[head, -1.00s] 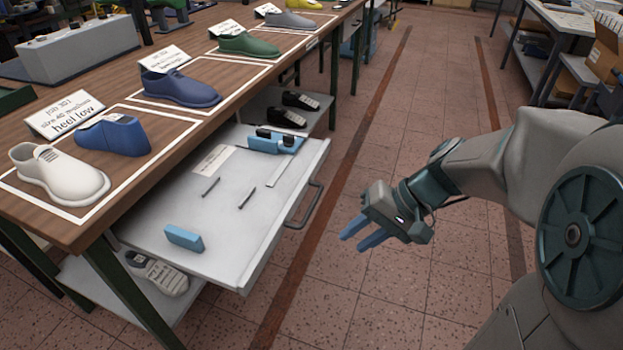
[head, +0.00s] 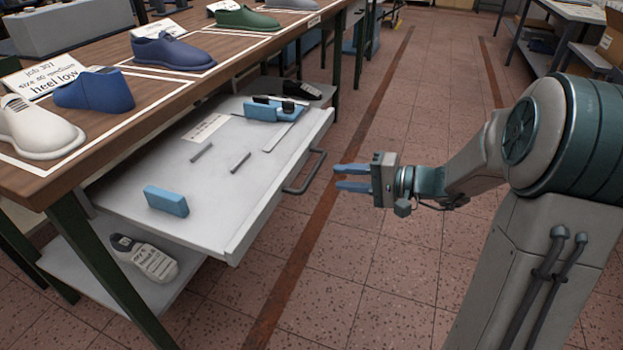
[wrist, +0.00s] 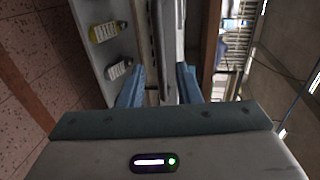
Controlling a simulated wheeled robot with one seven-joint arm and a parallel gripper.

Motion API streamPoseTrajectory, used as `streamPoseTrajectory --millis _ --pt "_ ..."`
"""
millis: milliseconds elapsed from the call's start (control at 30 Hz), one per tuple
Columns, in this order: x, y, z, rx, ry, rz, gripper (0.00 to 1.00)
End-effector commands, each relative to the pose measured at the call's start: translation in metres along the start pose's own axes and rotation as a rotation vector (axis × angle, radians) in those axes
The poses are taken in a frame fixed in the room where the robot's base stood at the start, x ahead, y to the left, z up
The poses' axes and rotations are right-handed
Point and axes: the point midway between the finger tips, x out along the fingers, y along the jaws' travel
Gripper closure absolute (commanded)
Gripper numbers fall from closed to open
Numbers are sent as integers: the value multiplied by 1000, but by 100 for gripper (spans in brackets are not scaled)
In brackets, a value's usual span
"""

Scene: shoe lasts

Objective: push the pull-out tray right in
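The pull-out tray (head: 215,230) is a pale grey drawer standing well out from under the wooden bench. A dark bar handle (head: 306,174) is on its front. My gripper (head: 338,177) has two blue fingers, spread apart with nothing between them. It is to the right of the handle with a small gap, pointing at the tray front. In the wrist view the fingers (wrist: 160,86) are on either side of the tray's pale front edge (wrist: 170,45), which lies ahead of them. The tray's back part is hidden under the bench top.
On the tray are a blue block (head: 166,201), two small rods, a paper, a pale strip and a blue holder (head: 273,108). Shoe lasts stand on the bench top (head: 110,130). A lower shelf (head: 150,295) holds shoes. The tiled floor (head: 390,270) in front is clear.

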Motion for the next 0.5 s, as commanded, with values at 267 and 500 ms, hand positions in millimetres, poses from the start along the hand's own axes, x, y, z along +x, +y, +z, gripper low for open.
streamPoseTrajectory --millis 267,500 --pt "58 2 1 0 -4 0 70" --pt "82 1 0 1 -1 1 70"
